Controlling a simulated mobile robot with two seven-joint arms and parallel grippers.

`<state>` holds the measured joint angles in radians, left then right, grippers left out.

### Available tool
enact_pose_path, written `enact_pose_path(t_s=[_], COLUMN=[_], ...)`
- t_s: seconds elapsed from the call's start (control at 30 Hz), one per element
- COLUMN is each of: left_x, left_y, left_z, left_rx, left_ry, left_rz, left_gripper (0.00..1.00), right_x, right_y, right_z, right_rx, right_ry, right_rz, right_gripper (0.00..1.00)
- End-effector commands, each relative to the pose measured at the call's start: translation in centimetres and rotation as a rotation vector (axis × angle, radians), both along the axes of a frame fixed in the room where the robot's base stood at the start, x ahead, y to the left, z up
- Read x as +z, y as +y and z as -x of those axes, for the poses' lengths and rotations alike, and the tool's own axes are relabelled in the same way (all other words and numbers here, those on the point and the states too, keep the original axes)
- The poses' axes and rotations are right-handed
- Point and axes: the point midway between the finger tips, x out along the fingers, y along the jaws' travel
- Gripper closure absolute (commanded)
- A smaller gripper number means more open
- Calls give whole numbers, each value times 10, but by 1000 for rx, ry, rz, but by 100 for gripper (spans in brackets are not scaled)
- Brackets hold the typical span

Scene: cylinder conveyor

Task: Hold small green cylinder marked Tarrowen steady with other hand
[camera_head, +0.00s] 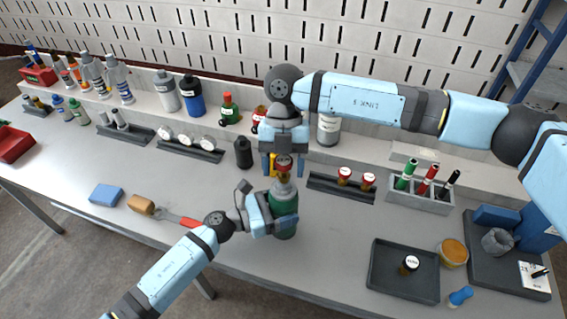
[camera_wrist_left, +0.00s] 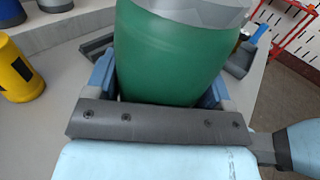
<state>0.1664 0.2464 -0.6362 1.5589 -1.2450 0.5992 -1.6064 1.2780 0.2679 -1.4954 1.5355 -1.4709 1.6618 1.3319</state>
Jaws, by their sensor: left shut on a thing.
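The small green cylinder (camera_head: 284,212) stands upright on the bench near its front edge, with a grey shoulder and a red cap (camera_head: 284,162) on top. My left gripper (camera_head: 278,218) is shut around its body from the left. In the left wrist view, the green body (camera_wrist_left: 170,55) fills the space between the two blue fingers. Its marking cannot be read in either view. My right gripper (camera_head: 284,164) points down from above, with its fingers apart on either side of the red cap; they seem not to touch it.
A dark tray (camera_head: 404,272) lies to the right, with clear bench between.

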Motion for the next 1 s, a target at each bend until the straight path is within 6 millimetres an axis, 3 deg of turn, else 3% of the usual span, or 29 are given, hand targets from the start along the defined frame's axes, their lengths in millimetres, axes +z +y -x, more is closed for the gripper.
enact_pose_path(t_s=[0.3, 0.67, 0.77, 1.0], left_x=[0, 0, 0, 0], left_y=[0, 0, 0, 0], left_z=[0, 0, 0, 0], left_rx=[0, 0, 0, 0], left_ry=[0, 0, 0, 0], left_rz=[0, 0, 0, 0], left_gripper=[53, 53, 53, 53], right_x=[2, 25, 26, 26], right_y=[0, 0, 1, 0], right_z=[0, 0, 0, 0], right_rx=[0, 3, 71, 428], right_ry=[0, -1, -1, -1], right_rz=[0, 0, 1, 2], right_gripper=[40, 40, 40, 40])
